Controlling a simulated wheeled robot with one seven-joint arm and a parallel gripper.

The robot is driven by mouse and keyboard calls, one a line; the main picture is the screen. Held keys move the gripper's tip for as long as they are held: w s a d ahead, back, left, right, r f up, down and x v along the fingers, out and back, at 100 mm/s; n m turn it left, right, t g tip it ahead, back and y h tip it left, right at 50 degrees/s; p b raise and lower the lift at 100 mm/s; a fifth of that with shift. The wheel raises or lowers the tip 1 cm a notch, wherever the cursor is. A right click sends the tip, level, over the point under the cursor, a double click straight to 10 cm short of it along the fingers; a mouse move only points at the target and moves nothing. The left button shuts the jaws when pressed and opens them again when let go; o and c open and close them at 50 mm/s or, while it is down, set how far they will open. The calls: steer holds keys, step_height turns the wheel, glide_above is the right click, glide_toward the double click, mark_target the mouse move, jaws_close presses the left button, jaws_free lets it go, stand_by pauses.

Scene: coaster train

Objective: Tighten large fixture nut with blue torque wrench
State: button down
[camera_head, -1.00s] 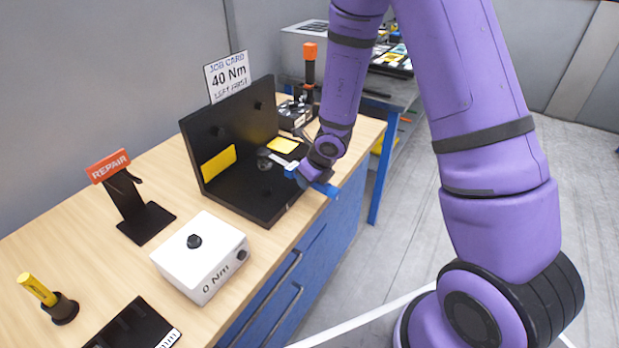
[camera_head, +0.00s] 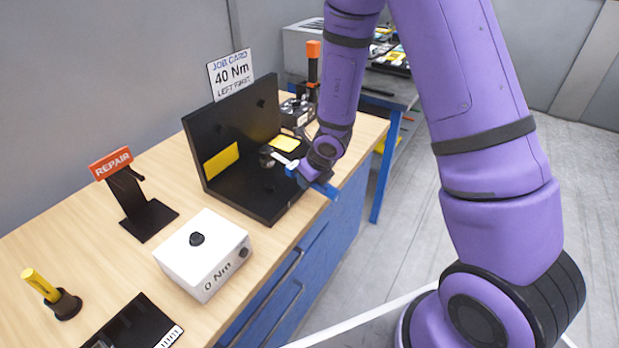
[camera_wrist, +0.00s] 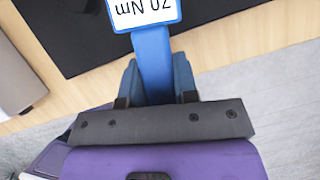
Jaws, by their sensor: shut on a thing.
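The blue torque wrench (camera_head: 329,191) is in my gripper (camera_head: 312,178), which is shut on its blue handle. The wrench's pale head points left over the black L-shaped fixture (camera_head: 235,188). It ends at or beside a dark round nut (camera_head: 267,157) on the fixture's base; I cannot tell whether it is seated. My wrist hides part of the wrench.
A job card (camera_head: 230,75) reads "40 Nm, left first". A white box (camera_head: 203,252) marked "0 Nm", a REPAIR stand (camera_head: 132,205) and a yellow-handled tool (camera_head: 40,286) stand left on the wooden bench. An orange-topped tool (camera_head: 313,65) stands behind. Floor at right is clear.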

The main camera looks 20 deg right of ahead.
steer(key=shift+s+a+m, duration=0.3)
steer(key=shift+a+m, duration=0.3)
steer(key=shift+a, duration=0.25)
stand_by(0.7)
steer(key=shift+d, duration=0.1)
steer(key=shift+w+d+n, duration=0.15)
steer(key=shift+d+n, duration=0.15)
steer(key=shift+r, duration=0.1)
stand_by(0.3)
